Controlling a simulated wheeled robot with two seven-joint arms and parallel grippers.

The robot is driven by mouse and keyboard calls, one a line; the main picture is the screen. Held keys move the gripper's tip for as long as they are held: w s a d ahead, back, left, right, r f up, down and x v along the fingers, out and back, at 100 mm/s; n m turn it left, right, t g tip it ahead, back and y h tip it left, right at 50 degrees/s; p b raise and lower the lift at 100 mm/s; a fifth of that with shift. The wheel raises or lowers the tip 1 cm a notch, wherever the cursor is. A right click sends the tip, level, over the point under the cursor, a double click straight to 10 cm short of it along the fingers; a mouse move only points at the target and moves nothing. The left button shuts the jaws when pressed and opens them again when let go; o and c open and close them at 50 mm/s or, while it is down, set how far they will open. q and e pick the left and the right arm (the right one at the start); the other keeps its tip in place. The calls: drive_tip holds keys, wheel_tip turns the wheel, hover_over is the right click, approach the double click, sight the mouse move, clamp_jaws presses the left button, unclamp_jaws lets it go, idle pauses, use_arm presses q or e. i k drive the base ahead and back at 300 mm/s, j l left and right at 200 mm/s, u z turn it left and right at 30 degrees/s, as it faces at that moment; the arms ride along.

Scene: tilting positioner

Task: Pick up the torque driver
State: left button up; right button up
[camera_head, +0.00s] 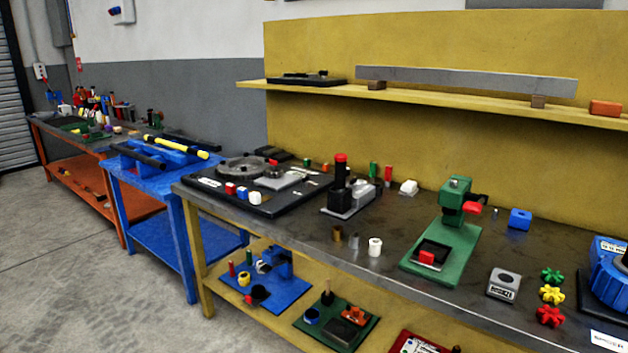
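I cannot tell for certain which item is the torque driver. Long black and yellow bar-like tools (176,147) lie on blue supports on the blue table (150,187) at the left. A black upright piece with a red top (341,172) stands in a grey block on the near bench (390,262). A blue rounded device (608,272) on a dark base is cut off by the right edge. Neither of my grippers shows in the head view.
A green press-like fixture (445,240) stands on the bench. Red, yellow and green star knobs (551,294) lie near the right. A yellow shelf (430,97) runs above, holding a long grey bar (460,81). Open floor (60,270) lies at the left.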

sight(340, 159)
drive_tip(key=i+l+u, duration=0.45)
drive_tip(key=i+l, duration=0.75)
drive_tip(key=l, duration=0.15)
